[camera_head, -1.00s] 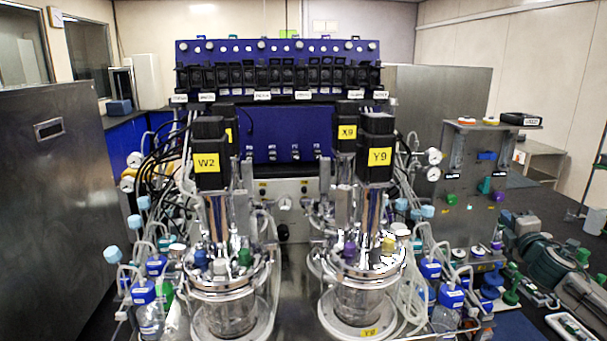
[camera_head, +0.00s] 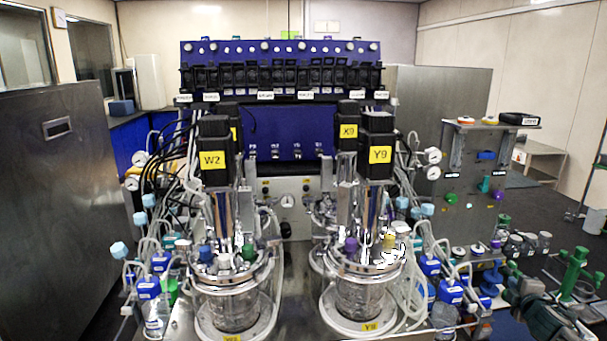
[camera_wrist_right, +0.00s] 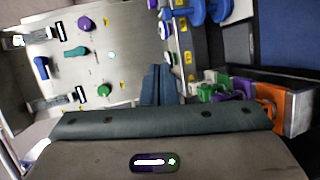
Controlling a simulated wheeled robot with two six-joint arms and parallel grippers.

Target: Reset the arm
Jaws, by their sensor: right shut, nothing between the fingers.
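My right gripper (camera_head: 514,297) is low at the right edge in the head view, beside the right bioreactor's side bottles and apart from the reactors. In the right wrist view its fingers (camera_wrist_right: 157,72) are together, with nothing between them. My left gripper is not in view. The left bioreactor, with motor W2 (camera_head: 213,160), and the right bioreactor, with motor Y9 (camera_head: 379,155), stand upright side by side on the bench.
A steel panel with coloured knobs (camera_head: 472,170) stands right of the reactors; it also shows in the wrist view (camera_wrist_right: 85,70). A green stand (camera_head: 574,270) and several small bottles (camera_head: 527,243) are at the right. An orange-ended box (camera_wrist_right: 290,108) is at the wrist view's right.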

